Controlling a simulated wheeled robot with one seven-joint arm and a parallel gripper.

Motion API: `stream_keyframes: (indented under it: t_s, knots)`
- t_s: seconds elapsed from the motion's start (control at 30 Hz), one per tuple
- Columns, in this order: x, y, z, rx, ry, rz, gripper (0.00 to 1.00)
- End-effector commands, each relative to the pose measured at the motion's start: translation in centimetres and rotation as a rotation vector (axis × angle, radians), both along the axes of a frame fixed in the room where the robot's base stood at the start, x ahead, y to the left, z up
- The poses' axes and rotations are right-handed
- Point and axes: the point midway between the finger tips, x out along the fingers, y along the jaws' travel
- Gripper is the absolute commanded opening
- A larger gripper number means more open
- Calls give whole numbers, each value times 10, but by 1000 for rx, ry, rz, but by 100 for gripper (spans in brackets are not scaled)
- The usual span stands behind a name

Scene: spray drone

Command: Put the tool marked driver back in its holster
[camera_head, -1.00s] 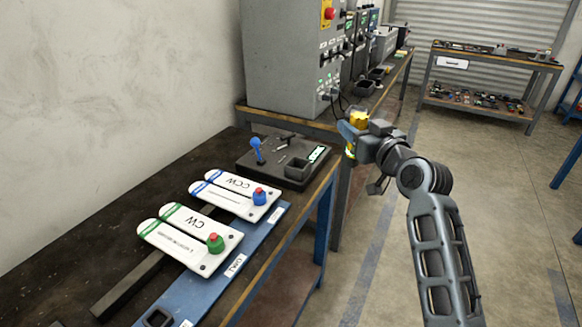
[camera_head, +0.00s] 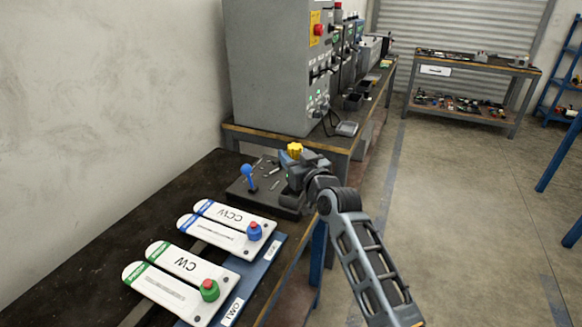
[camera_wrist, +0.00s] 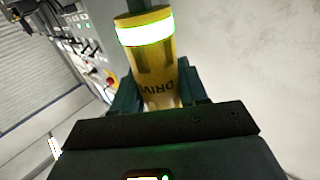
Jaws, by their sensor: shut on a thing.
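The driver is a yellow tool (camera_wrist: 155,60) with a bright band and partly visible dark lettering that reads "DRIV". My gripper (camera_wrist: 160,97) is shut around it in the wrist view. In the head view the tool's yellow top (camera_head: 294,150) shows above my gripper (camera_head: 297,170). My gripper is over or just in front of the right part of a black tool stand (camera_head: 240,192) on the bench. The square holster on that stand is hidden behind my gripper and wrist. I cannot tell whether the tool's lower end touches the holster.
A blue-knobbed lever (camera_head: 249,174) stands on the black stand, left of my gripper. White CCW (camera_head: 228,219) and CW (camera_head: 186,264) plates lie on the bench nearer. A grey control cabinet (camera_head: 270,75) rises behind. Open floor (camera_head: 450,220) lies to the right.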

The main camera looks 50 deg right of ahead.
Motion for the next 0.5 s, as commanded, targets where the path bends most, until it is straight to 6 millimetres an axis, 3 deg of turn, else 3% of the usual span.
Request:
stream_keyframes:
  t_s: [0.5]
  knots:
    - [7,2,-44,-1,-2,-1,0]
